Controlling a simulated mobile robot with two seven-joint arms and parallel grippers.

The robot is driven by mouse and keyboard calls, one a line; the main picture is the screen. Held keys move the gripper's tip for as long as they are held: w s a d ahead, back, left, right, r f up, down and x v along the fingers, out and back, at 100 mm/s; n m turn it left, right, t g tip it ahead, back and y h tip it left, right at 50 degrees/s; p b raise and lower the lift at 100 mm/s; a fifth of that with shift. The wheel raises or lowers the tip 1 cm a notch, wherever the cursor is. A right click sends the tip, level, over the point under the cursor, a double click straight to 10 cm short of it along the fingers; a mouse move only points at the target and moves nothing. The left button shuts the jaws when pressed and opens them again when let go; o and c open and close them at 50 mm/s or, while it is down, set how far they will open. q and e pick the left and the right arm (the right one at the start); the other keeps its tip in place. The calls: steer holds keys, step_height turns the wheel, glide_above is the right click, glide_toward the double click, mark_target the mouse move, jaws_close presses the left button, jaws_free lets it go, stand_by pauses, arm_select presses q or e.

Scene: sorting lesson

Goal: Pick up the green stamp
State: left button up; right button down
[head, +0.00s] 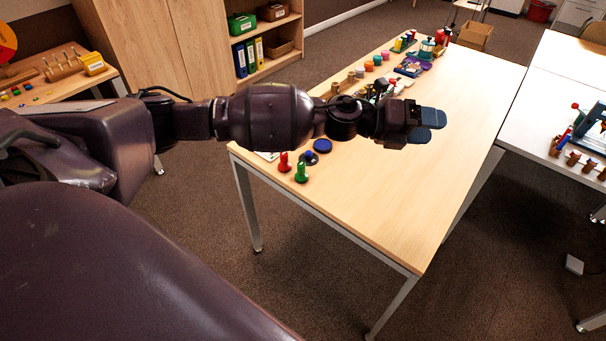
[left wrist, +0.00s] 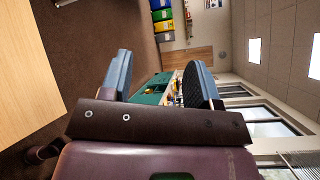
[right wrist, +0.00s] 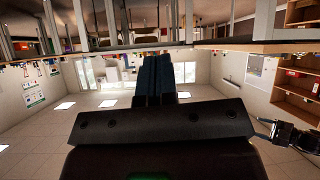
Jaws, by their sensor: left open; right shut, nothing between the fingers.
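The green stamp (head: 301,173) stands upright near the front left edge of the wooden table (head: 440,190) in the head view. A red stamp (head: 284,162) stands just left of it, and a blue stamp (head: 309,157) is just behind it. My left gripper (head: 432,127) is above the table, to the right of the stamps and apart from them. Its two fingers stand apart with nothing between them, as the left wrist view (left wrist: 160,85) shows. My right gripper (right wrist: 155,75) shows only in the right wrist view, its fingers together and empty. No stamp shows clearly in either wrist view.
Several coloured jars and small items line the table's far left side. The table's right and near parts are bare. A second table (head: 540,105) with wooden pegs stands at the right. My left arm crosses above the table's left edge.

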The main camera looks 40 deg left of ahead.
arm_select(q)
steer(key=w+a+f+m+g+y, duration=0.2)
steer(key=a+m+g, duration=0.1)
steer(key=m, duration=0.3)
steer(key=m+g+y+b, duration=0.1)
steer(key=m+g+y, duration=0.5)
steer(key=m+y, duration=0.6)
glide_above(301, 163)
step_height(301, 163, down, 12)
steer(key=shift+d+f, duration=0.15)
steer(key=shift+s+m+y, duration=0.2)
steer(key=shift+m+y, duration=0.1)
steer(key=shift+y, duration=0.1)
steer(key=shift+f, duration=0.5)
step_height(301, 163, down, 4)
steer(key=shift+f+b, duration=0.25)
steer(key=shift+b, duration=0.35)
steer(key=shift+f, duration=0.35)
step_height(301, 163, down, 5)
steer(key=shift+w+r+b, duration=0.1)
steer(key=shift+w+b, duration=0.05)
steer(key=shift+b, duration=0.4)
steer(key=shift+r, duration=0.1)
steer(key=shift+c, duration=0.5)
steer(key=c, duration=0.9)
